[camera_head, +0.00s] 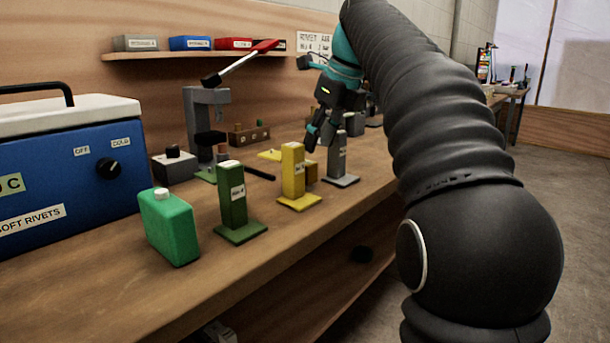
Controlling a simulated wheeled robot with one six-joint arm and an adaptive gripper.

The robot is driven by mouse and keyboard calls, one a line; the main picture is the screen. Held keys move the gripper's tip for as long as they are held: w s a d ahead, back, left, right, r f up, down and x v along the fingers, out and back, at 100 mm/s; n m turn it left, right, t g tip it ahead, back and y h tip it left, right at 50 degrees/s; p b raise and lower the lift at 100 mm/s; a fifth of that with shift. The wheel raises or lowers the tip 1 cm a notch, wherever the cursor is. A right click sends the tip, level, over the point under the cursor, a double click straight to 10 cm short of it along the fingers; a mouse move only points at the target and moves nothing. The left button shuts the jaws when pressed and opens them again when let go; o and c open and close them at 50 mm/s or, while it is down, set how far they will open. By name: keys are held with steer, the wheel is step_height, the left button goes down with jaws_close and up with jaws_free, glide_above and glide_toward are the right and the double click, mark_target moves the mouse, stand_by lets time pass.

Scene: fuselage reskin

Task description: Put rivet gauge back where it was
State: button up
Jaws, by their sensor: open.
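Three upright labelled blocks on flat bases stand in a row along the front of the workbench: a dark green one (232,198), a yellow one (293,172) and a grey one (341,160). Their labels are too small to read surely, so I cannot tell which, if any, is the rivet gauge. My gripper (322,132) is open, pointing down, at the top of the grey block and to the right of the yellow one. I cannot tell whether it touches the grey block. I see nothing held between its fingers.
A blue cooler-like box (70,175) labelled for soft rivets stands at the left. A bright green container (168,226) is in front of it. A grey press with a red-handled lever (205,105) stands behind the blocks. Small bins line the shelf (190,54). The bench front (120,300) is clear.

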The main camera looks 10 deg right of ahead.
mark_target(309, 163)
steer(key=b+x, duration=0.2)
steer(key=x, duration=0.7)
steer(key=shift+w+f, duration=0.15)
jaws_close()
